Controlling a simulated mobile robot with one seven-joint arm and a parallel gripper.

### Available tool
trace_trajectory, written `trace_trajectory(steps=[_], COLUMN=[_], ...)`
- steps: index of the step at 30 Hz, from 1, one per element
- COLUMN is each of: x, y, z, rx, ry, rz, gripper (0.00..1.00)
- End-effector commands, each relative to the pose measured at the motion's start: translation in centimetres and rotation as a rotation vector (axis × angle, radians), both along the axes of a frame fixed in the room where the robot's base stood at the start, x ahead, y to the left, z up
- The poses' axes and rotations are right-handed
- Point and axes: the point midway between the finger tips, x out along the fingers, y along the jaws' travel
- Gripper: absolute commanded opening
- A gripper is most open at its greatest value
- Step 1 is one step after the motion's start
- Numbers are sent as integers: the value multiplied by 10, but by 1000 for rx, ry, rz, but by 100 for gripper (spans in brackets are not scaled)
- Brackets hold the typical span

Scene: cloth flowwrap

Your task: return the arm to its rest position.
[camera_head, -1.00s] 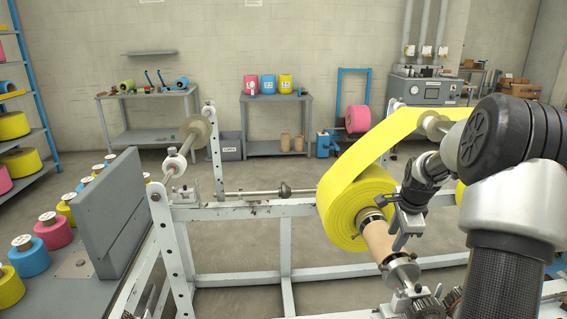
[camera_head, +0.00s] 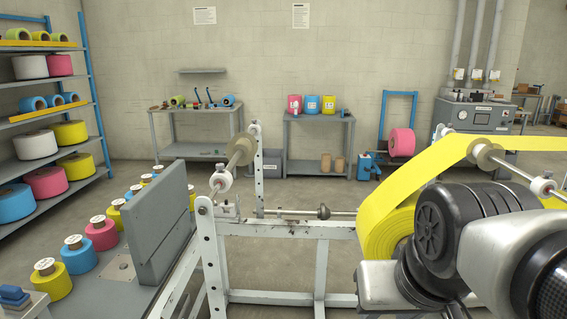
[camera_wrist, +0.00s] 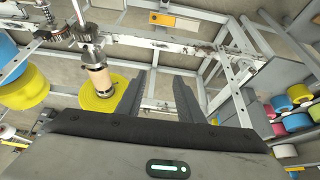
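My arm (camera_head: 480,245) fills the lower right of the head view, bent in front of the machine frame. My gripper is hidden there behind the arm's links. In the wrist view my gripper (camera_wrist: 162,80) shows two dark fingers spread apart with nothing between them. Beyond the fingers are the pale frame and floor. The big yellow film roll (camera_head: 385,232) sits on the machine's spindle, partly covered by my arm; its film runs up over a roller. The roll also shows in the wrist view (camera_wrist: 112,97), left of the fingers and apart from them.
A grey upright panel (camera_head: 160,222) and small coloured spools (camera_head: 102,234) are at left. A rack (camera_head: 65,140) and workbenches (camera_head: 318,120) stand farther back, with open floor before them.

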Motion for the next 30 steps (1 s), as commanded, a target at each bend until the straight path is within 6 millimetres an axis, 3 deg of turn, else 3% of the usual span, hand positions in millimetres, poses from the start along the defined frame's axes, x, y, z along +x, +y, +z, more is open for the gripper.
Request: trace_trajectory(steps=[2,4,11,21,25,30], x=[-15,-15,-14,-14,-14,-14], y=[10,10,10,9,9,9], z=[-7,18,68,168,183,184], rx=[5,4,5,4,4,4], ry=[-19,-17,-15,-15,-14,-14], rz=[46,51,47,45,45,45], gripper=[34,34,34,34,34,34])
